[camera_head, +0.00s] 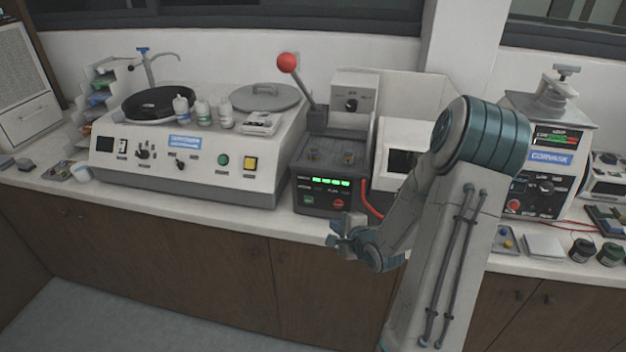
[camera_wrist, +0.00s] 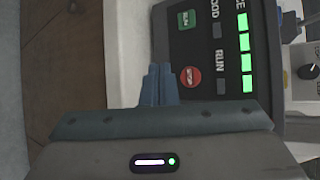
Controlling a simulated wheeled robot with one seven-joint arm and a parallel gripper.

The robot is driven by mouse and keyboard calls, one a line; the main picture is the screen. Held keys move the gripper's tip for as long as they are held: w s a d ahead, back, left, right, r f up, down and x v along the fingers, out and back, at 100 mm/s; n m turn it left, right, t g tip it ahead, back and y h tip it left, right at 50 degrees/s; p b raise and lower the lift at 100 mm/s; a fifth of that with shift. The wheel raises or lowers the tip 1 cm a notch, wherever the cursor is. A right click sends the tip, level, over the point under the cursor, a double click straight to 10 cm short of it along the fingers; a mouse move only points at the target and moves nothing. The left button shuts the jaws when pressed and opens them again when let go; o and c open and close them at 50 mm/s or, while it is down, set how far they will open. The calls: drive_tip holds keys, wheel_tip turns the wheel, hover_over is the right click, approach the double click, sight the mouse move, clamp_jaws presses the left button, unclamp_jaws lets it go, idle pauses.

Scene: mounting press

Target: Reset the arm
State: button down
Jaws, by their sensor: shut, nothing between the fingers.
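My gripper (camera_head: 343,236) is in front of the bench's front edge, just before the dark press unit, with my arm rising on its right. In the wrist view my gripper's fingers (camera_wrist: 159,84) are together with nothing between them. The dark press unit (camera_head: 318,198) shows a row of lit green segments, a green button and a red button. In the wrist view its panel (camera_wrist: 222,40) lies beyond the fingertips, with the red stop button (camera_wrist: 190,76) close to the right of them. I cannot tell whether the fingers touch anything.
A red-knobbed lever (camera_head: 287,63) stands up on the press unit. A grinder-polisher (camera_head: 195,150) with bottles is to the left. The Corvask unit (camera_head: 541,160) and small jars (camera_head: 582,250) are to the right. Wooden cabinets (camera_head: 200,270) lie below, with open floor (camera_head: 75,320) in front.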

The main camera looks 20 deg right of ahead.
drive_tip(key=s+a+r+n+g, duration=0.4)
drive_tip(key=s+a+r+n, duration=0.4)
drive_tip(key=s+r+n, duration=0.1)
drive_tip(key=s+a+r+n+g+h, duration=0.1)
drive_tip(key=s+a+r+n+g, duration=0.4)
drive_tip(key=s, duration=0.9)
wheel_tip(320, 180, up, 4)
drive_tip(key=a+n, duration=0.2)
drive_tip(key=n, duration=0.4)
drive_tip(key=shift+s+a+n+g, duration=0.3)
drive_tip(key=shift+a+n, duration=0.05)
drive_tip(key=shift+n, duration=0.05)
idle(1.7)
